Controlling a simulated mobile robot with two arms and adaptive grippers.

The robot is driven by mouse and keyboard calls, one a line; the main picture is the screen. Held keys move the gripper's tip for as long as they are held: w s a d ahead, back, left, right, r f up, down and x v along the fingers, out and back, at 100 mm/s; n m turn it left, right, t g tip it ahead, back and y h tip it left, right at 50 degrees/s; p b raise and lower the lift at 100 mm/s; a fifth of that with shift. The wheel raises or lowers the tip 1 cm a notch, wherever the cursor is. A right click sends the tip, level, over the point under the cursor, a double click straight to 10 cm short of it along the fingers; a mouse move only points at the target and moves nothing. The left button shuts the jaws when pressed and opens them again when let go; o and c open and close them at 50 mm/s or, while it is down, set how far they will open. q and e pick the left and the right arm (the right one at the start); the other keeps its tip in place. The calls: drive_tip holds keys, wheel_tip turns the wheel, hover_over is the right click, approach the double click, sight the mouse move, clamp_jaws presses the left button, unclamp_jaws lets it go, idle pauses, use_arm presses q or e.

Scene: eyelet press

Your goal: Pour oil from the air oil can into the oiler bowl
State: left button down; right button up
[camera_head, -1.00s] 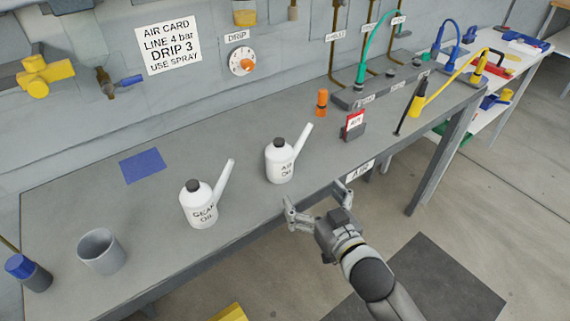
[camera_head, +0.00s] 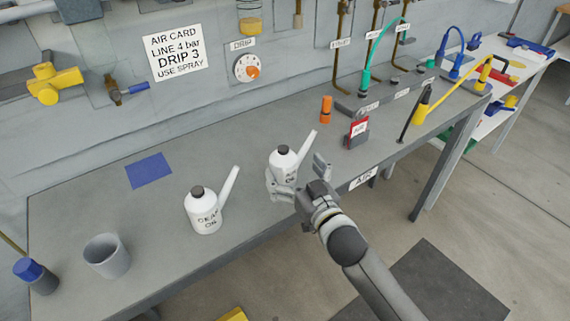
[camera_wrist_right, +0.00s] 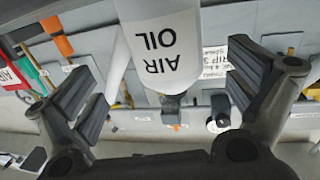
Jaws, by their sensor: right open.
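The air oil can (camera_head: 283,166), white with a dark cap and a slanted spout, stands upright on the bench. Its label is partly hidden by my right gripper in the head view. My right gripper (camera_head: 297,176) is open, with its fingers at the can's near side. In the right wrist view the can (camera_wrist_right: 162,45) appears upside down between the spread fingers (camera_wrist_right: 167,88), with gaps on both sides. A yellowish bowl (camera_head: 250,24), likely the oiler bowl, hangs on the wall above the DRIP label. My left gripper is out of view.
A similar gear oil can (camera_head: 204,213) stands to the left, near a grey cup (camera_head: 106,257). A red card stand (camera_head: 357,134) and an orange cylinder (camera_head: 326,109) stand to the right. A blue mat (camera_head: 148,170) lies behind; bare bench surrounds it.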

sight(288, 152)
drive_tip(key=shift+x, duration=1.25)
drive_tip(key=c, duration=1.6)
drive_tip(key=shift+r, duration=0.65)
wheel_tip(288, 152, up, 2)
drive_tip(key=shift+s+r, duration=0.15)
drive_tip(key=s+d+r, duration=0.1)
drive_tip(key=s+r, duration=0.2)
drive_tip(key=s, duration=0.1)
drive_tip(key=s+d+r, duration=0.2)
drive_tip(key=s+r, duration=0.1)
drive_tip(key=s, duration=0.1)
drive_tip(key=s+d+r, duration=0.2)
drive_tip(key=s+r, duration=0.1)
drive_tip(key=s, duration=0.2)
drive_tip(key=shift+r+b, duration=0.2)
drive_tip(key=shift+b, duration=0.2)
